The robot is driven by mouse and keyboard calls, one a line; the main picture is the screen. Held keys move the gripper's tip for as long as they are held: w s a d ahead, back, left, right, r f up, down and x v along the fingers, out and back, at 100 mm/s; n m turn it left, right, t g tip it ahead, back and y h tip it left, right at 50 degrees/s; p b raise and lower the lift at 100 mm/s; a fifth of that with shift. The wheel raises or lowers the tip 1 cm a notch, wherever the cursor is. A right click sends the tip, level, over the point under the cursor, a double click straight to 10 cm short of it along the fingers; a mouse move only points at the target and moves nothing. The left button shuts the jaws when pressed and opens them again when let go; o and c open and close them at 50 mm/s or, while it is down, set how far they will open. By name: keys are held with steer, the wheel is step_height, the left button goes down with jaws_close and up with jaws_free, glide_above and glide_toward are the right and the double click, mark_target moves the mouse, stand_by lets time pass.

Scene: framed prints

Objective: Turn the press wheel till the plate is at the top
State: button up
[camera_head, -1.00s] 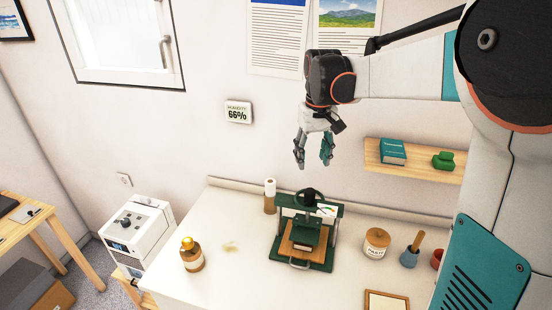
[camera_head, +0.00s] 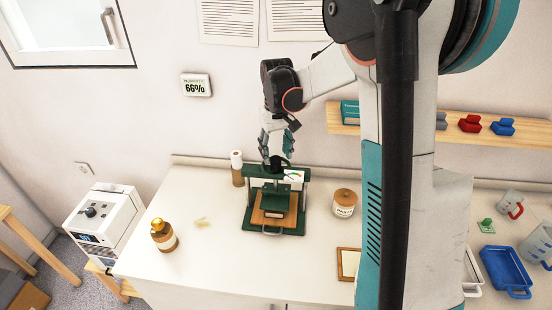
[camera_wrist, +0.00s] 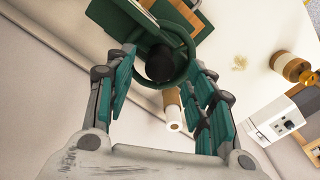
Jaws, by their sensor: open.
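The green press (camera_head: 250,212) stands on the white table with a wooden board (camera_head: 258,214) on its base. Its plate (camera_head: 276,202) looks low, close above the board; any gap is too small to tell. The press wheel (camera_head: 286,162) is on top. In the wrist view the wheel (camera_wrist: 188,68) is a dark green ring with a black centre, ahead between my fingers. My gripper (camera_head: 277,146) is open and empty, pointing down just above the wheel. In the wrist view my gripper (camera_wrist: 162,82) has a finger on each side; I cannot tell whether either touches.
A labelled jar (camera_head: 344,204) is to the right. A shelf (camera_head: 460,128) is on the wall. Open table lies left of the press.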

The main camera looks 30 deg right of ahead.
steer(key=shift+f, duration=1.2)
steer(key=c, duration=1.1)
steer(key=shift+o, duration=0.2)
steer(key=shift+n, duration=0.3)
steer(key=n+b, duration=0.1)
steer(key=n, duration=0.7)
steer(key=shift+n, duration=0.4)
